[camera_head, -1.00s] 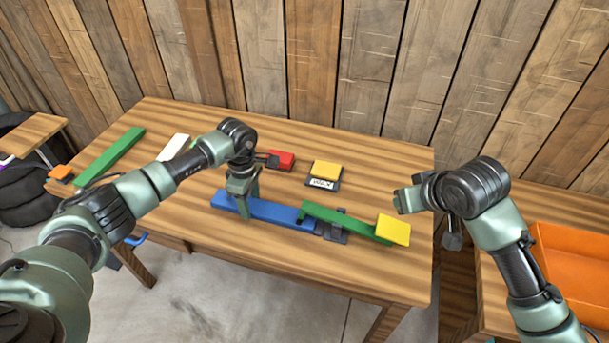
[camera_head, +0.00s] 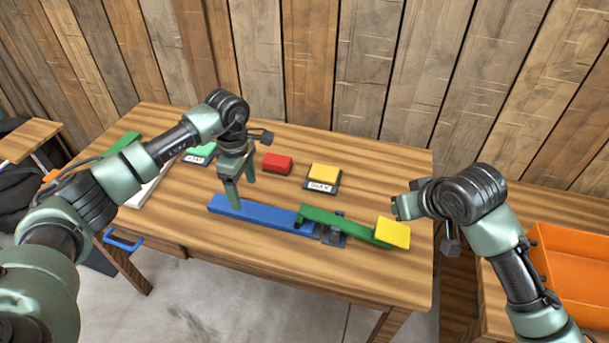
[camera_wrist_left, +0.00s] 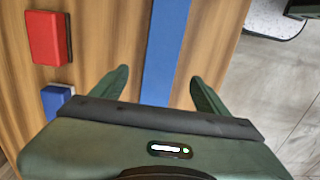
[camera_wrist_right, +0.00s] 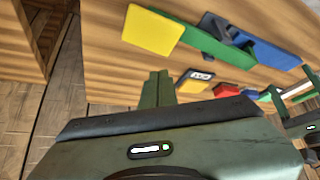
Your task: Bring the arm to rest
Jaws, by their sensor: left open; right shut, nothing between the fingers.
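My left gripper (camera_head: 242,188) is open and empty, above the left part of a long blue bar (camera_head: 268,214). In the left wrist view the blue bar (camera_wrist_left: 165,50) runs between the spread fingers (camera_wrist_left: 158,95), with nothing gripped. My right gripper (camera_head: 402,206) is shut and empty, held above the table's right side. Its fingers lie together in the right wrist view (camera_wrist_right: 157,90). A green bar (camera_head: 340,222) lies with one end by the blue bar, over a dark bracket, and a yellow square plate (camera_head: 393,233) is at its right end.
A red block (camera_head: 277,163) and a yellow block (camera_head: 325,174) on a labelled dark base stand behind the bars on the wooden table (camera_head: 375,282). A blue block (camera_wrist_left: 56,98) shows in the left wrist view. An orange bin (camera_head: 570,265) stands right. A plank wall closes the back.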

